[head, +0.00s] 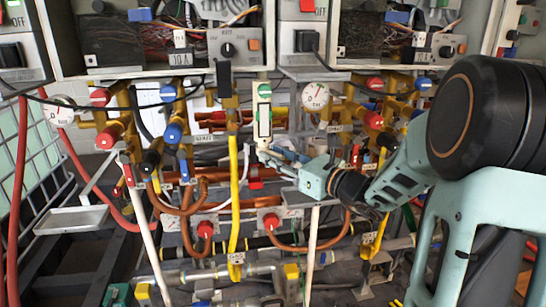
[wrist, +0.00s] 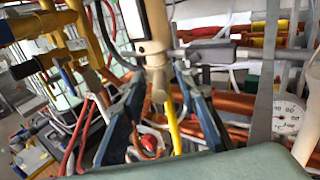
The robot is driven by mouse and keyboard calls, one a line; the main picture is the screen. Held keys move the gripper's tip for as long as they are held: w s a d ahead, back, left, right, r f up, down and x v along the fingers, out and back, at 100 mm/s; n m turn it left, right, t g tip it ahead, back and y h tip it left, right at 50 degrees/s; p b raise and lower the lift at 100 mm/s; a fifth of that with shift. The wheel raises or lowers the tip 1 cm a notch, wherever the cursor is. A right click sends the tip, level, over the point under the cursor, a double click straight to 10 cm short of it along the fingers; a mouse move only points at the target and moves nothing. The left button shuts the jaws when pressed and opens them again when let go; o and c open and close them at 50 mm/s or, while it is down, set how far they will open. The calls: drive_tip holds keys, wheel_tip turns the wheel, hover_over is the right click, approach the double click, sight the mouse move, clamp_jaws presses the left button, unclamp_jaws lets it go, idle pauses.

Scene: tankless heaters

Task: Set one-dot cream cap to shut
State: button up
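A cream upright fitting (head: 263,118) with a green and white window hangs in the middle of the pipework in the head view. Its cream lower end (wrist: 156,60) shows close up in the wrist view. I cannot make out any dots on it, nor tell which part is the cap. My gripper (head: 268,158) reaches in from the right, just below the fitting. In the wrist view my gripper (wrist: 158,88) has its two dark fingers apart, one on each side of the narrow cream lower part. I cannot tell whether either finger touches it.
A yellow pipe (head: 234,190) runs down just left of my gripper. Red and blue valves (head: 173,132) stand further left, and a round gauge (head: 315,95) is up to the right. Copper pipes (head: 270,203) and red knobs crowd the space below. Control boxes (head: 235,46) hang above.

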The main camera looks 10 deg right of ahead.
drive_tip(key=shift+w+a, duration=0.25)
drive_tip(key=shift+w, duration=0.05)
drive_tip(key=shift+c, duration=0.6)
clamp_jaws()
